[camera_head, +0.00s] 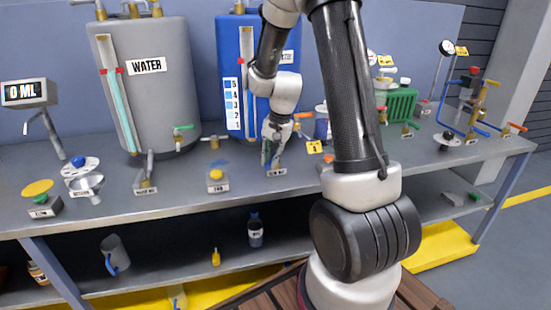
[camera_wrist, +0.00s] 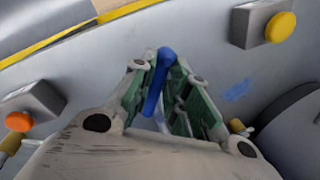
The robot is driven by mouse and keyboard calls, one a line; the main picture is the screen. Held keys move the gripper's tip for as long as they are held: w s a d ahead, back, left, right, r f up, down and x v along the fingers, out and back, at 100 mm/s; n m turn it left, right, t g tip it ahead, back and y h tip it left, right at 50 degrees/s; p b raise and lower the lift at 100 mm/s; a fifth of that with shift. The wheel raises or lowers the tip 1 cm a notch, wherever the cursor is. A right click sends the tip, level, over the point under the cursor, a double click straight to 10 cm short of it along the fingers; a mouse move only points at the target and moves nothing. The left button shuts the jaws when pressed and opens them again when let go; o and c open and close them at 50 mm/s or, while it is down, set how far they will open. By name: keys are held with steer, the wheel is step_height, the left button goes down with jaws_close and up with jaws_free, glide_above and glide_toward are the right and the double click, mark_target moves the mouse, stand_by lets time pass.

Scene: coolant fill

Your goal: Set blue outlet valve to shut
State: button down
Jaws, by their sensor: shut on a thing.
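The blue tank (camera_head: 227,55) stands on the bench behind my arm, with a sight tube and a numbered scale on its front. My gripper (camera_head: 270,152) is low in front of this tank, just above the bench top. In the wrist view my gripper (camera_wrist: 160,78) has its fingers closed around a blue valve handle (camera_wrist: 158,84), which shows between the green pads. The valve body is hidden by the fingers and wrist in both views. In the head view I cannot make out the handle's angle.
The grey water tank (camera_head: 165,95) with a green-handled valve (camera_head: 183,128) stands to the left. A yellow button box (camera_head: 216,178) is in front, left of my gripper; it also shows in the wrist view (camera_wrist: 262,24). An orange button (camera_wrist: 19,121) lies opposite. Pipework (camera_head: 470,105) fills the right end.

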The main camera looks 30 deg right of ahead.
steer(key=m, duration=0.1)
steer(key=w+a+m, duration=0.1)
steer(key=m, duration=0.1)
steer(key=w+m+h, duration=0.1)
steer(key=m, duration=0.1)
steer(key=shift+w+a+t, duration=0.15)
steer(key=shift+a+t, duration=0.1)
steer(key=shift+t, duration=0.05)
steer(key=m, duration=0.2)
steer(key=w+m, duration=0.1)
steer(key=shift+w+a+m+h, duration=0.1)
steer(key=shift+w+m+h, duration=0.2)
steer(key=shift+m, duration=0.1)
steer(key=shift+w+m, duration=0.6)
steer(key=shift+m, duration=0.6)
steer(key=c, duration=1.4)
jaws_free()
steer(key=r, duration=0.4)
steer(key=s+r, duration=0.1)
steer(key=r, duration=0.3)
steer(key=s+r, duration=0.1)
steer(key=r, duration=0.2)
steer(key=shift+s+a+r, duration=0.1)
steer(key=shift+a+r, duration=0.15)
steer(key=shift+r, duration=0.15)
